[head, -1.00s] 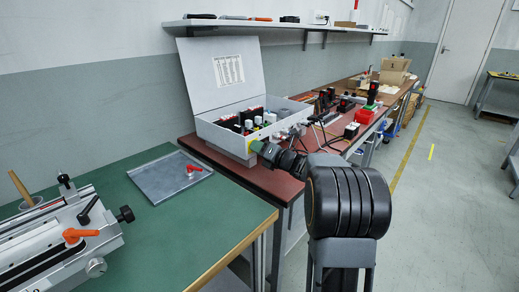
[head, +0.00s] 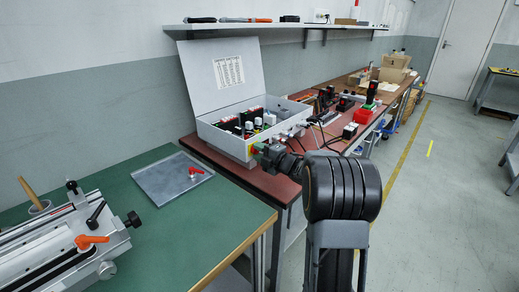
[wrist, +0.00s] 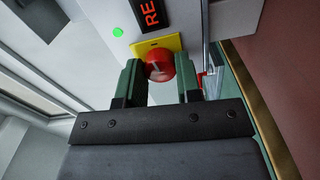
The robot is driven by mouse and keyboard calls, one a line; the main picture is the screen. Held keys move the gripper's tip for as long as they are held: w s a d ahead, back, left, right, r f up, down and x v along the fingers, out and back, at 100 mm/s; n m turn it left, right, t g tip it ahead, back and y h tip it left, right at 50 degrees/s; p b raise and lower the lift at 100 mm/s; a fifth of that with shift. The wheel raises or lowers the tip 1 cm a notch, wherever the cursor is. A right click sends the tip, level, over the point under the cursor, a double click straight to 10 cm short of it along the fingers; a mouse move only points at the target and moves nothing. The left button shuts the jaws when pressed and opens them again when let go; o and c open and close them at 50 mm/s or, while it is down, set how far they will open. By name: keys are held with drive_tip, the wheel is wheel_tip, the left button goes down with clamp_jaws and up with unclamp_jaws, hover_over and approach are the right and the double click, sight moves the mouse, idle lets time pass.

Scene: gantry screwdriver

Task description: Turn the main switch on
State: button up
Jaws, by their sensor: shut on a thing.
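The main switch is a red round knob (wrist: 160,66) on a yellow plate (wrist: 172,42), on the outer wall of a grey control box. In the wrist view, the green fingers of my gripper (wrist: 160,82) stand on both sides of the knob and are shut on it. A white mark shows on the knob's face, tilted in the picture. In the head view, my gripper (head: 261,149) is at the near front corner of the open control box (head: 222,137), and the knob is hidden there.
A green light (wrist: 117,32) is lit beside a dark display with red letters (wrist: 151,14), partly cut off. A green bench (head: 150,235) with a metal tray (head: 160,187) and a clamping fixture is at left. Free floor (head: 440,220) is at right.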

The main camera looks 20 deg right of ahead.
drive_tip(key=shift+m+p, duration=0.3)
drive_tip(key=shift+m, duration=0.3)
drive_tip(key=o, duration=0.9)
drive_tip(key=shift+o, duration=0.2)
drive_tip(key=p+v, duration=0.1)
drive_tip(key=v, duration=1.2)
drive_tip(key=shift+s+d, duration=0.1)
drive_tip(key=shift+s, duration=0.3)
drive_tip(key=shift+r, duration=0.1)
